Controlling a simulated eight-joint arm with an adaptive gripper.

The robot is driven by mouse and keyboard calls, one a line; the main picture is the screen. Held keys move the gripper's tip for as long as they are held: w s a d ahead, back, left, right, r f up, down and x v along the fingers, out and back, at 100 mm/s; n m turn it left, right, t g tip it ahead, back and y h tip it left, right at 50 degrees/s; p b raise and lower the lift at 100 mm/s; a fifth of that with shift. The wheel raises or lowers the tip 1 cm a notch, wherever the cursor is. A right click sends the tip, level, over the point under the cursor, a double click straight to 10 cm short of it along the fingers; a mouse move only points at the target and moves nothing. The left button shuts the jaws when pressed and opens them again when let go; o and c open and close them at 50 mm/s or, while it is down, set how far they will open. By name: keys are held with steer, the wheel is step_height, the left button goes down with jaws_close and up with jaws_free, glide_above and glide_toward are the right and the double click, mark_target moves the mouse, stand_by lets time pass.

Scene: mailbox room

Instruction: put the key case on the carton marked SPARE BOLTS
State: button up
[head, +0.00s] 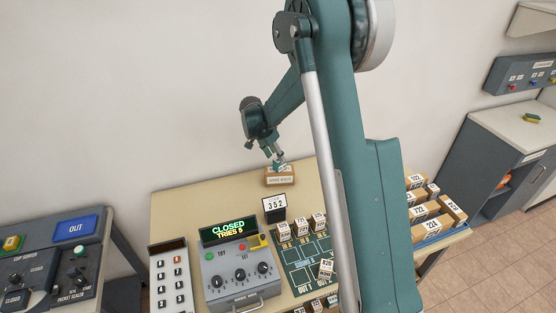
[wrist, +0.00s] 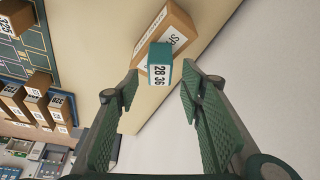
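The small brown carton (head: 281,180) stands at the back of the cream table, its front label reading roughly SPARE BOLTS. In the wrist view the carton (wrist: 178,28) shows a partly hidden label starting SP. A teal case (wrist: 160,63) with a white label, 28 36, appears to rest on the carton; I take it for the key case. It also shows in the head view (head: 281,163), small, just under my gripper (head: 276,156). In the wrist view my gripper (wrist: 160,92) is open, its fingers wide apart with the case just beyond the tips and nothing held.
A stand reading 352 (head: 274,205) is in front of the carton. A control box (head: 242,272) reading CLOSED, TRIES 5, a keypad (head: 171,275) and a green board (head: 297,256) with numbered boxes fill the front. A blue-edged tray (head: 436,229) of cartons is right. Table left of the carton is clear.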

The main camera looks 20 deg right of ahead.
steer(key=v, duration=0.6)
steer(key=shift+r, duration=0.3)
steer(key=shift+a, duration=0.15)
steer(key=shift+s, duration=0.1)
steer(key=s+a+r+n+t+y, duration=0.1)
steer(key=s+r+n, duration=0.3)
steer(key=s+r, duration=0.65)
steer(key=s+a+r+n+t+y, duration=0.1)
steer(key=s+a+r+n+t, duration=0.15)
steer(key=s+r, duration=0.75)
steer(key=s+a+f+n+t+y, duration=0.1)
steer(key=s+f+n, duration=0.1)
steer(key=s, duration=1)
steer(key=s+a+f+n+t+y, duration=0.1)
steer(key=s+n, duration=0.4)
steer(key=s, duration=0.8)
steer(key=shift+s+a+f, duration=0.2)
steer(key=shift+a+f, duration=0.4)
steer(key=shift+f, duration=0.35)
